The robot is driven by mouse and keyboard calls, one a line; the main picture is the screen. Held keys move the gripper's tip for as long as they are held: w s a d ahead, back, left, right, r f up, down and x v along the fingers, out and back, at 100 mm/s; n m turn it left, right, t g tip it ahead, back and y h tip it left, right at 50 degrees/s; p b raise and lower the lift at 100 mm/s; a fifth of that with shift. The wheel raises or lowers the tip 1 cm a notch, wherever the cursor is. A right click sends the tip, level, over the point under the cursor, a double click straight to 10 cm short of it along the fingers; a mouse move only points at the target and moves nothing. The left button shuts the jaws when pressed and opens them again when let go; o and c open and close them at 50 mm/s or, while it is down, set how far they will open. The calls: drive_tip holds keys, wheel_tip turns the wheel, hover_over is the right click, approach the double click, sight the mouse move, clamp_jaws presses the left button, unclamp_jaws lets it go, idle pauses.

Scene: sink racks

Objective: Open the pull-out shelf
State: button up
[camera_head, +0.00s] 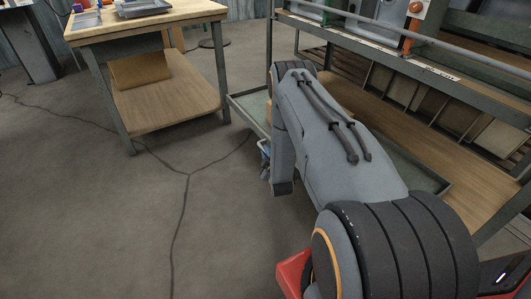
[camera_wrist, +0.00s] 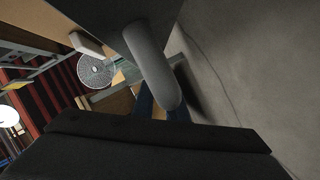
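The pull-out shelf (camera_head: 248,102) looks like a low, shallow tray with a grey-green metal rim. It sits at the bottom of the metal rack in the head view. My arm crosses in front of it and hides much of its middle. My gripper (camera_head: 264,158) shows only as a small bluish piece at the left of my arm's far link, near the shelf's front edge. I cannot tell whether it touches the shelf.
A wooden workbench (camera_head: 150,22) with a lower shelf (camera_head: 168,104) and a cardboard box (camera_head: 140,70) stands at the left. Above the pull-out shelf is the metal rack (camera_head: 400,62) with slatted compartments. The cracked concrete floor (camera_head: 100,220) in front is clear.

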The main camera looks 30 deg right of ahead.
drive_tip(key=o, duration=0.4)
drive_tip(key=shift+o, duration=0.2)
drive_tip(key=shift+s, duration=0.1)
drive_tip(key=p+v, duration=0.2)
drive_tip(key=v, duration=0.5)
drive_tip(key=shift+s+p, duration=0.35)
drive_tip(key=shift+a, duration=0.1)
